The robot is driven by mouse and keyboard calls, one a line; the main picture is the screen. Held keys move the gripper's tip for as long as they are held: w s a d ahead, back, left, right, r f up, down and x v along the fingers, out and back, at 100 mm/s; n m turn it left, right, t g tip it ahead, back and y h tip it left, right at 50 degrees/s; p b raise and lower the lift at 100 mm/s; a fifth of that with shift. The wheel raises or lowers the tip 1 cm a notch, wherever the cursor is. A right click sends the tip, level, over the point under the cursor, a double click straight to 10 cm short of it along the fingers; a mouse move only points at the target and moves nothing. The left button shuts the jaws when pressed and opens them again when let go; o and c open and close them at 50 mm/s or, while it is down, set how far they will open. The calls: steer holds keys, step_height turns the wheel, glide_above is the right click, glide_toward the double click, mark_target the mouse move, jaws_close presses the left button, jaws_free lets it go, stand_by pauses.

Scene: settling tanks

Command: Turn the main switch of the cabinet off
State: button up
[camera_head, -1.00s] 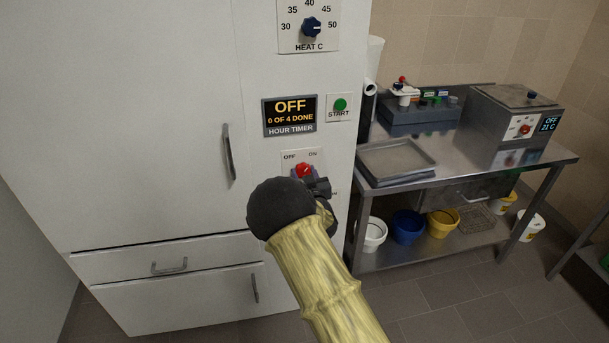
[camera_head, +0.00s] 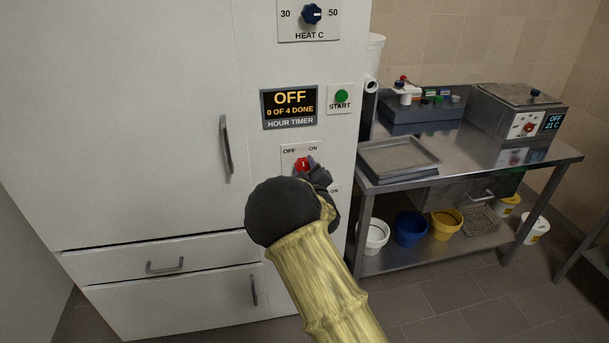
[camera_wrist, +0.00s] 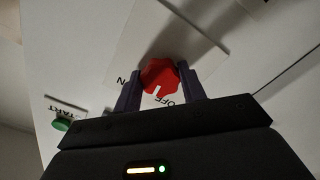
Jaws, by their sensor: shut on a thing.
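The cabinet (camera_head: 130,120) is tall and white. Its main switch is a red knob (camera_head: 304,164) on a plate marked OFF at left and ON at right. My gripper (camera_wrist: 161,84) is shut on the red knob, which also shows in the wrist view (camera_wrist: 162,72), with one dark finger on each side. There the knob's white mark points between the two labels, nearer OFF. In the head view, my wrist and gripper hide the lower part of the plate. The timer display (camera_head: 290,108) above reads OFF, 0 OF 4 DONE.
A cabinet handle (camera_head: 226,145) stands out at left. A steel table (camera_head: 500,160) with trays and a bath stands at right.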

steer(key=n+b, duration=0.2)
steer(key=n, duration=0.3)
steer(key=shift+n, duration=0.4)
steer(key=o, duration=1)
steer(key=shift+s, duration=0.1)
steer(key=b+v, duration=0.1)
steer(key=v, duration=1.6)
steer(key=shift+s+r, duration=0.1)
steer(key=shift+s, duration=0.05)
